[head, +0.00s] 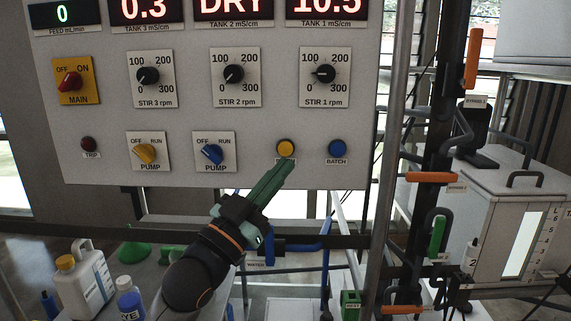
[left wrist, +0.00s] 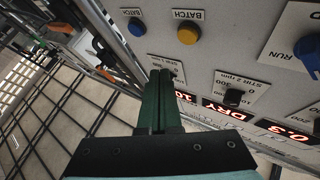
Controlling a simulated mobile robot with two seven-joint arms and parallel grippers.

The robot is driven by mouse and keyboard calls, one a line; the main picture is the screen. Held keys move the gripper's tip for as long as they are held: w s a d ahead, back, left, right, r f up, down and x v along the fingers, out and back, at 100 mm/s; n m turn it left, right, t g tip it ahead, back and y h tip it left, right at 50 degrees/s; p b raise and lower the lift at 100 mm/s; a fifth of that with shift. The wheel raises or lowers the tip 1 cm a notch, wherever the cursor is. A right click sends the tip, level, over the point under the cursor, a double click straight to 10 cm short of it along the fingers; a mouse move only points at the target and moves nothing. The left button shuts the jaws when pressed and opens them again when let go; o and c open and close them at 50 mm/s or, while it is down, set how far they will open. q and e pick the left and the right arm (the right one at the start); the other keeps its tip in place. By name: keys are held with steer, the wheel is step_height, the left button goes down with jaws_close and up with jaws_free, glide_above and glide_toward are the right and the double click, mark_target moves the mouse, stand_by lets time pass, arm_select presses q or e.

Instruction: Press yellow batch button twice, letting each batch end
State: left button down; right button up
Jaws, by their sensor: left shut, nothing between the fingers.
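The yellow batch button (head: 285,147) is a round knob low on the grey control panel (head: 180,115). It also shows in the left wrist view (left wrist: 188,34), with its BATCH label upside down. A blue batch button (head: 337,148) sits to its right, and shows in the left wrist view (left wrist: 137,27) too. My left gripper (head: 285,166) is shut and empty, its green fingers together. The fingertips are just below the yellow button in the head view, over its label. In the left wrist view the fingertips (left wrist: 161,73) look apart from the button. My right gripper is not in view.
Pump switches, yellow (head: 145,153) and blue (head: 212,154), are left of the button. Stir dials (head: 234,75) and displays are above; Tank 2 reads DRY. Orange and green valve handles (head: 432,177) stand right. Bottles (head: 92,278) are lower left.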

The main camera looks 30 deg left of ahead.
mark_target(292, 146)
arm_select(q)
steer(key=shift+w+a+r, duration=0.1)
steer(key=shift+w+a, duration=0.5)
steer(key=shift+w, duration=0.35)
steer(key=shift+w+a+r, duration=0.1)
steer(key=shift+w+a, duration=0.5)
steer(key=shift+w, duration=0.35)
stand_by(0.5)
steer(key=shift+w+a, duration=0.1)
steer(key=shift+w, duration=0.05)
steer(key=shift+w+a, duration=0.15)
steer(key=shift+w, duration=0.1)
steer(key=shift+w+a+p, duration=0.2)
steer(key=shift+w+p, duration=0.1)
steer(key=shift+p, duration=0.05)
stand_by(0.7)
stand_by(0.3)
steer(key=shift+s+d+f, duration=0.1)
steer(key=shift+s+d, duration=0.35)
steer(key=shift+s, duration=0.25)
